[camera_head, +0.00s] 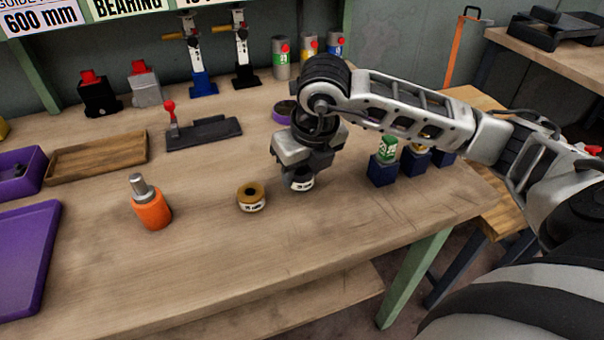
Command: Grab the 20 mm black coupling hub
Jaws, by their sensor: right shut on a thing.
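My right gripper (299,172) points down over the workbench and is shut on a small black coupling hub (302,185) with a white label. The label's print is too small to read surely. The hub's top is hidden between the fingers. It is at or just above the bench top; I cannot tell whether it touches. A brass-coloured hub (251,194) with a similar white label stands on the bench to the left of it, apart from the gripper. My left gripper is not in view.
An orange cylinder with a metal stem (152,210) stands left. Coloured cylinders on blue blocks (383,170) stand close right of my gripper. A purple ring (283,111) lies behind it. A wooden tray (97,159) and purple tray (22,262) are left. The front bench area is clear.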

